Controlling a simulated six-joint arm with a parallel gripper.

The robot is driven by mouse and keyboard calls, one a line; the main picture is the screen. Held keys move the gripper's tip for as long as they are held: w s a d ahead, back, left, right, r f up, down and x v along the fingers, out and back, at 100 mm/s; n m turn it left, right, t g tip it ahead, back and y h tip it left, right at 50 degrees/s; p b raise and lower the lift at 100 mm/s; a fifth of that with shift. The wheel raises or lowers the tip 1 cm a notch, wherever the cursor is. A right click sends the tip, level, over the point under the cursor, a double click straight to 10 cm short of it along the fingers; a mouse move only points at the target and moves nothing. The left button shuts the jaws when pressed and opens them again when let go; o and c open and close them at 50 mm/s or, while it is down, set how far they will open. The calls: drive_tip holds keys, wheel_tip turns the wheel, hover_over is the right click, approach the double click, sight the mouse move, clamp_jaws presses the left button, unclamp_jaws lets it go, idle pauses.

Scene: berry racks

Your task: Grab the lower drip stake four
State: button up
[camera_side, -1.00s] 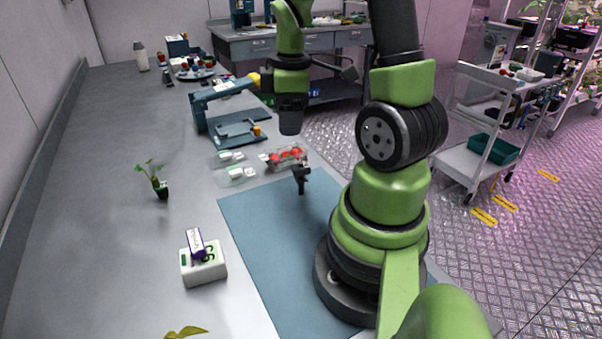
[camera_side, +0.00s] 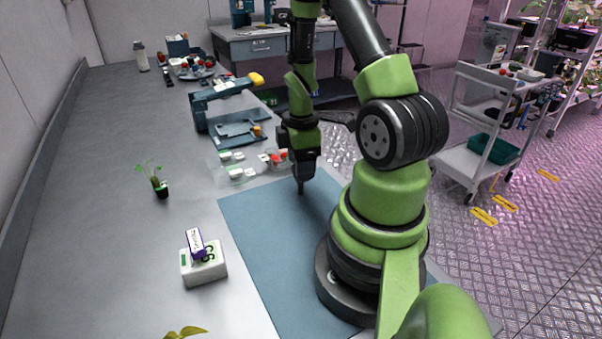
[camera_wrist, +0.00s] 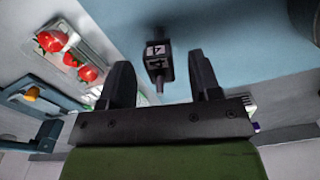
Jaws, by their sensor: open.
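The drip stake (camera_wrist: 157,52) is a small black piece with a pale marked label and a thin pin. In the wrist view it lies between and just beyond the two fingers of my gripper (camera_wrist: 162,78), with a gap on each side. My gripper is open and empty. In the side view my gripper (camera_side: 301,168) is directly over the stake, whose lower tip (camera_side: 301,189) shows above the blue mat; the gripper hides the rest. I cannot read the label surely.
A clear punnet of strawberries (camera_wrist: 92,28) lies close by, partly hidden in the side view.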

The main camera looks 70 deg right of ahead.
drive_tip(key=shift+f, duration=0.6)
drive_tip(key=c, duration=1)
